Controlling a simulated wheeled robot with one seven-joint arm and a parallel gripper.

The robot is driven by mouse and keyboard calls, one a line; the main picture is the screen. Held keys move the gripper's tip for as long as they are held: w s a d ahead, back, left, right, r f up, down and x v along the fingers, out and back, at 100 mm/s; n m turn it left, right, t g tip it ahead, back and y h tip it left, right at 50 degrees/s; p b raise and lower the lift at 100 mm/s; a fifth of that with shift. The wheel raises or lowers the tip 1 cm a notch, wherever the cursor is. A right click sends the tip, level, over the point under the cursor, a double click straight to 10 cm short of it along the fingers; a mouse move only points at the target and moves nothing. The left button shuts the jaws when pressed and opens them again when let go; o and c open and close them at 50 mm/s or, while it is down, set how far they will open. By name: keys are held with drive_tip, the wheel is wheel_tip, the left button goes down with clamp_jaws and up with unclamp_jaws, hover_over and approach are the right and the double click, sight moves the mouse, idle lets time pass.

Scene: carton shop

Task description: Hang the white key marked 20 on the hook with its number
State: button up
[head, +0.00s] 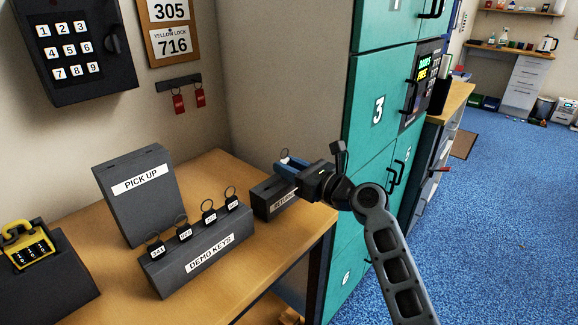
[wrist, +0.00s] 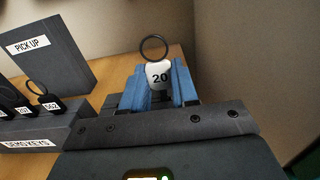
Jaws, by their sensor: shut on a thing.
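The white key marked 20 (wrist: 159,76) sits between the blue fingers of my gripper (wrist: 159,86) in the wrist view, its dark ring standing up above it. In the head view my gripper (head: 291,164) is over the right part of the wooden counter, above the dark box labelled RETURN. A little of the white key (head: 285,155) shows at the fingertips there. My gripper is shut on the key. No hook marked 20 can be made out in either view.
The PICK UP board (head: 140,190) and the DEMO KEYS block (head: 199,255) with several black tags stand on the counter (head: 222,172). The return box (head: 268,201) is below my gripper. A wall rack (head: 178,84) holds two red tags. Teal lockers (head: 372,150) stand right.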

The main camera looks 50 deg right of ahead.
drive_tip(key=shift+s+r+p, duration=0.1)
drive_tip(key=shift+r+p, duration=0.45)
drive_tip(key=shift+p, duration=0.05)
drive_tip(key=s+p, duration=0.1)
drive_tip(key=s, duration=0.7)
drive_tip(key=shift+s+d+p, duration=0.15)
drive_tip(key=shift+s+p, duration=0.1)
drive_tip(key=shift+p, duration=0.15)
idle(0.8)
idle(1.2)
